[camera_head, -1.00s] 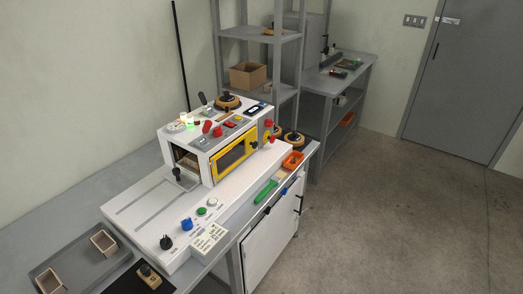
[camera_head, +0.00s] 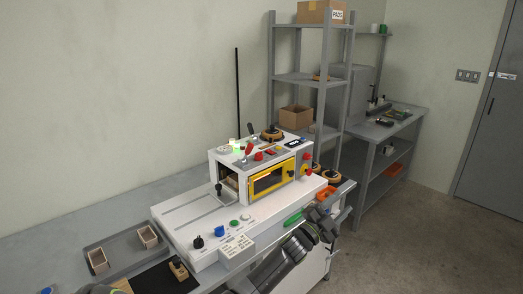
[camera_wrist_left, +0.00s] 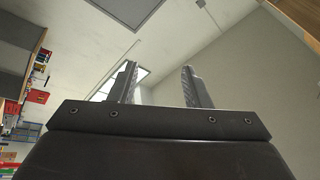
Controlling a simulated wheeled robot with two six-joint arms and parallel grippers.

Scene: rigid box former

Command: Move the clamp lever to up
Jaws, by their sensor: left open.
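The white box former machine (camera_head: 180,219) stands on the bench. A black-knobbed lever (camera_head: 219,188) stands upright at the left opening of its housing. Another black-tipped lever (camera_head: 251,128) and a red-handled lever (camera_head: 248,150) rise from the housing's top. I cannot tell from the pictures which one is the clamp lever.
A grey tray (camera_head: 122,262) holds small boxes at left. Shelving (camera_head: 300,79) stands behind.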

